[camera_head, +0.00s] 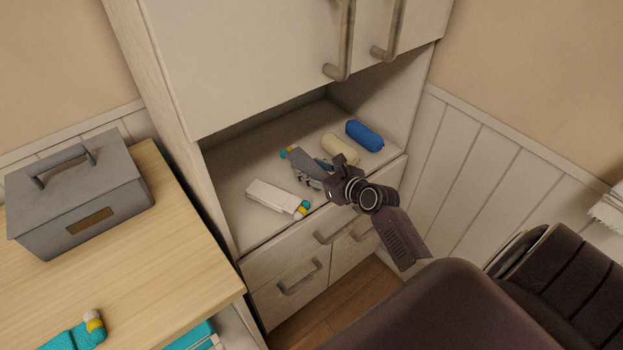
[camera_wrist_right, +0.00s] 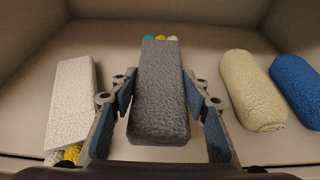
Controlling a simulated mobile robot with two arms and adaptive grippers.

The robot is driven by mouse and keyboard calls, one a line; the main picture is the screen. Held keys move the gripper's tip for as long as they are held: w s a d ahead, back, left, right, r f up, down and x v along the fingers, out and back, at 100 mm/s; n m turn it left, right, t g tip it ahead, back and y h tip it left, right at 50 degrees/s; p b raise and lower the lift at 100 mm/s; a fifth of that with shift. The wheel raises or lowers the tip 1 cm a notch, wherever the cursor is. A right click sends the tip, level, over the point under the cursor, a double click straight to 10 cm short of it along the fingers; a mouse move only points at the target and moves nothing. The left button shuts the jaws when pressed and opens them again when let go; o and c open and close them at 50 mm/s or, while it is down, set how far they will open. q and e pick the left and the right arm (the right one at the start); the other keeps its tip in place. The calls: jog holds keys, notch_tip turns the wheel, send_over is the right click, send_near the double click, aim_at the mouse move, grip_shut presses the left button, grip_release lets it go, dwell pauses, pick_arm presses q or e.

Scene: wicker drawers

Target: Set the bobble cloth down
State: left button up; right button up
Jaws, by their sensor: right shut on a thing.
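The grey bobble cloth (camera_head: 304,160) is a folded, textured block with teal, yellow and white bobbles at its far end. It is at the open shelf of the white cabinet, and it also shows in the right wrist view (camera_wrist_right: 160,95). My right gripper (camera_head: 322,177) is shut on it, one finger along each long side, as the wrist view shows (camera_wrist_right: 160,88). The bobbles point toward the back of the shelf. I cannot tell whether its underside touches the shelf (camera_head: 238,172). My left gripper is out of view.
On the shelf, a white folded cloth with bobbles (camera_head: 272,194) lies left; a cream roll (camera_head: 338,147) and a blue roll (camera_head: 364,135) lie right. Cabinet doors with handles (camera_head: 340,50) hang above. A grey box (camera_head: 80,195) and a teal cloth (camera_head: 72,338) are on the wooden counter.

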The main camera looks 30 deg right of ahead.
notch_tip(320, 180, down, 3)
jog(key=shift+r+b, duration=0.1)
jog(key=shift+b, duration=0.25)
jog(key=shift+f, duration=0.25)
jog(key=o, duration=1.2)
jog(key=shift+c, duration=0.2)
